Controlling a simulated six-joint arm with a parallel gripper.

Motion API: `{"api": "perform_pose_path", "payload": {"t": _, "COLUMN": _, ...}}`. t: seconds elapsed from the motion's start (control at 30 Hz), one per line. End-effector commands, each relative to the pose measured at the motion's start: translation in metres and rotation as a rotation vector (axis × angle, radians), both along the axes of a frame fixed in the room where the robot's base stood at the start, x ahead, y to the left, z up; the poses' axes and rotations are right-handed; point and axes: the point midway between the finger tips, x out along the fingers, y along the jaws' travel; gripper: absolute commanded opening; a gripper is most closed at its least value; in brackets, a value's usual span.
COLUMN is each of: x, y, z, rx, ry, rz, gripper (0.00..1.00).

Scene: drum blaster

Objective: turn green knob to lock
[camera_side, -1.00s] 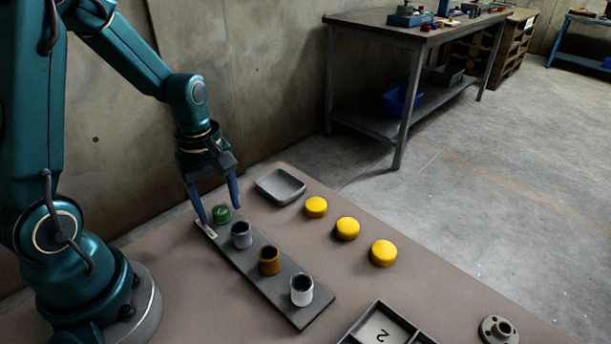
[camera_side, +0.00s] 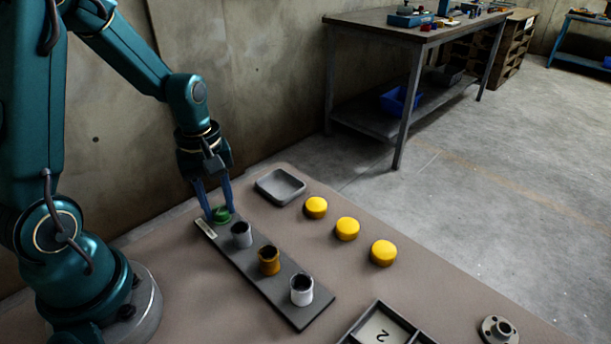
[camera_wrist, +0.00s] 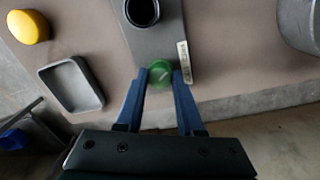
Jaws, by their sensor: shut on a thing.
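The green knob (camera_side: 222,214) sits at the far end of a dark grey strip (camera_side: 262,280). My gripper (camera_side: 218,216) points down over it, and its two blue fingers are shut on the knob from either side. In the wrist view the knob (camera_wrist: 160,73) lies between the fingertips, with a pale slanted mark on its top. A small light label plate (camera_side: 206,228) lies beside the knob on the strip; its writing is too small to read.
On the strip stand a grey cup (camera_side: 242,236), an amber cup (camera_side: 269,262) and a white cup (camera_side: 301,291). A grey tray (camera_side: 280,188) and yellow discs (camera_side: 347,229) lie to the right. A divided box (camera_side: 385,328) and a flanged part (camera_side: 497,330) are at the front.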

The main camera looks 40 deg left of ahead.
Motion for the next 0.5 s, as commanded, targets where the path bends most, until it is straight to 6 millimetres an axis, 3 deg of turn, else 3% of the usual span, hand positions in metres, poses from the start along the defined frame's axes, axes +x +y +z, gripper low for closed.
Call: {"api": "perform_pose_path", "payload": {"t": 0.5, "x": 0.0000, "y": 0.0003, "z": 0.0001, "rx": -0.002, "ry": 0.001, "rz": -0.482, "gripper": 0.00}}
